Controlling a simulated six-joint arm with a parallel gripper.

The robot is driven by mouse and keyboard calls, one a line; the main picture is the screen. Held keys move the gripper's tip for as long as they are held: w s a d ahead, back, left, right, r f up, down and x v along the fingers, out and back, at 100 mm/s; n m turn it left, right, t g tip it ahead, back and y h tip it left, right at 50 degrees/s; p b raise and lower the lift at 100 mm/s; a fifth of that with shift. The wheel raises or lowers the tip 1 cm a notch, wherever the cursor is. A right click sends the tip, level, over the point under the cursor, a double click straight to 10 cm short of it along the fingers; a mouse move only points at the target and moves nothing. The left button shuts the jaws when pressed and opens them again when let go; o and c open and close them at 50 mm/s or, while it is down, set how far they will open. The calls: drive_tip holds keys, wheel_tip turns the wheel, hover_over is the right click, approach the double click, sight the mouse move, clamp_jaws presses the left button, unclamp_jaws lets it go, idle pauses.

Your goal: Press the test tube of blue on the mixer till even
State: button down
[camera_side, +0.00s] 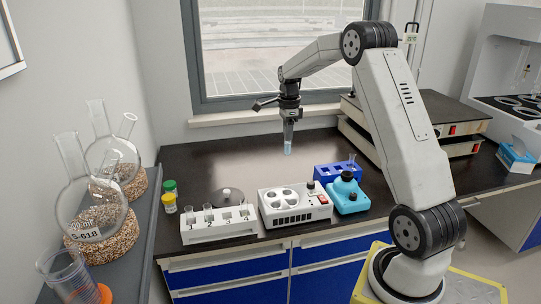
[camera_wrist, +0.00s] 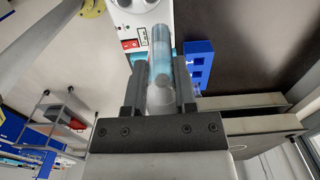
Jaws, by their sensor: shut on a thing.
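The test tube of blue (camera_side: 288,139) is held upright in the air above the dark bench, with blue liquid in its lower part. My gripper (camera_side: 290,115) is shut on its upper part. In the wrist view the tube (camera_wrist: 161,55) lies between the two dark fingers (camera_wrist: 160,95). The mixer is probably one of two devices: the small blue device with a dark round top (camera_side: 347,190), or the white device with round openings (camera_side: 294,205). The tube is behind and above both, touching neither.
A blue rack (camera_side: 325,178) stands beside the blue device. A white numbered rack (camera_side: 218,224) holds several tubes at the front left.

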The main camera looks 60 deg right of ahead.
drive_tip(key=s+d+m, duration=0.5)
drive_tip(key=s+d, duration=0.9)
drive_tip(key=s, duration=0.3)
drive_tip(key=shift+d+f, duration=0.15)
drive_tip(key=shift+f, duration=2.4)
drive_tip(key=shift+f, duration=0.1)
drive_tip(key=shift+f, duration=1.85)
drive_tip(key=shift+f, duration=1.15)
idle(0.7)
